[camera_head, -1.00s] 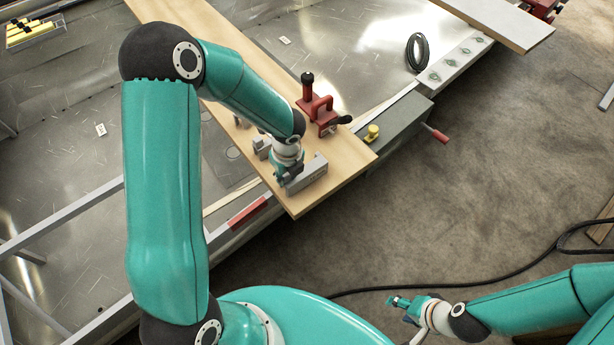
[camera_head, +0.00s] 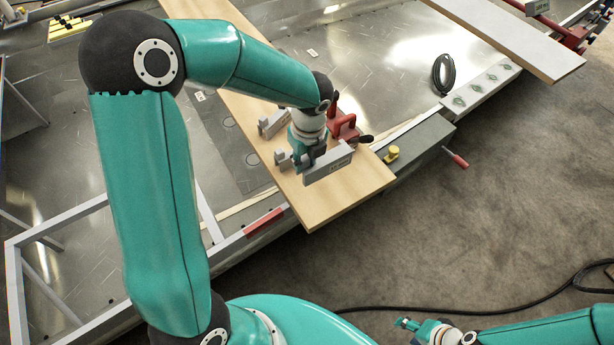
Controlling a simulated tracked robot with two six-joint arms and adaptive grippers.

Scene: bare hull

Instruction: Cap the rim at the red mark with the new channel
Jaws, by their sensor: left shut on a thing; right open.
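My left gripper (camera_head: 308,158) is shut on a grey channel (camera_head: 330,166) and holds it over the wooden board (camera_head: 345,200), seemingly a little above it. Another grey piece (camera_head: 273,123) lies on the board behind the gripper. The red mark (camera_head: 263,222) is a red stretch on the long metal rim (camera_head: 228,243), left of the board's near corner and apart from the held channel. My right gripper (camera_head: 406,324) is at the bottom right, open and empty, far from the rim. My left wrist hides part of the channel.
A red clamp-like tool (camera_head: 343,127) stands on the board behind the wrist. A yellow knob (camera_head: 392,153) and a red handle (camera_head: 458,160) sit right of the board. A metal frame (camera_head: 50,229) stands at left.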

